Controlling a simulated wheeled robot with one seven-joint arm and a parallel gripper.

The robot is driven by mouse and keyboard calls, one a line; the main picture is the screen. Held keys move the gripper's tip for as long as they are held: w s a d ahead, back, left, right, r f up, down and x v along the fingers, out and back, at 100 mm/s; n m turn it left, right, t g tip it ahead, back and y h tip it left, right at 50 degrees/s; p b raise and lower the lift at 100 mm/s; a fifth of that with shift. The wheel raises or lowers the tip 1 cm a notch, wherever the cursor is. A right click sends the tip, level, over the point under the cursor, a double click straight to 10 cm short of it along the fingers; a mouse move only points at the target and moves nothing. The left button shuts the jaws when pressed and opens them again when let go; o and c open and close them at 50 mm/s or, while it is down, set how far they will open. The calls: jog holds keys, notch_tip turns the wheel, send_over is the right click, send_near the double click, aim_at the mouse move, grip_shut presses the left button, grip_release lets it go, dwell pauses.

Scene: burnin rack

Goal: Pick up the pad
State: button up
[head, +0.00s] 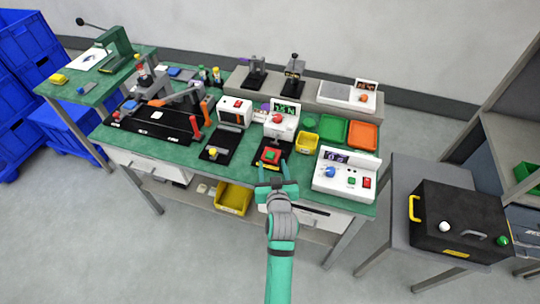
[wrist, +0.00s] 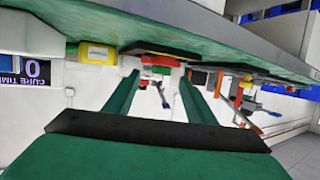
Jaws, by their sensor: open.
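No thing is clearly marked as the pad. A small red piece with a green part (head: 270,155) sits on a black plate near the bench's front edge, and it may be the pad. In the wrist view, which is upside down, the red and green piece (wrist: 160,62) shows beyond and between my fingers. My gripper (head: 275,168) is open and empty in front of this piece, at the bench's front edge. In the wrist view my gripper (wrist: 160,85) has its two green fingers spread apart, with a gap to the piece.
A yellow bin (head: 307,142) and a white control box (head: 345,175) stand right of the piece. A white display device (head: 281,122) is behind it. Green (head: 333,130) and orange (head: 363,135) trays lie behind right.

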aim_at(270, 155)
jog(key=shift+r+x, duration=0.1)
jog(key=shift+x, duration=1)
jog(key=shift+r+x, duration=0.15)
jog(key=shift+x, duration=1)
jog(key=shift+a, duration=0.1)
jog(key=c, duration=1.2)
jog(key=shift+o, duration=0.2)
jog(key=shift+w, duration=0.1)
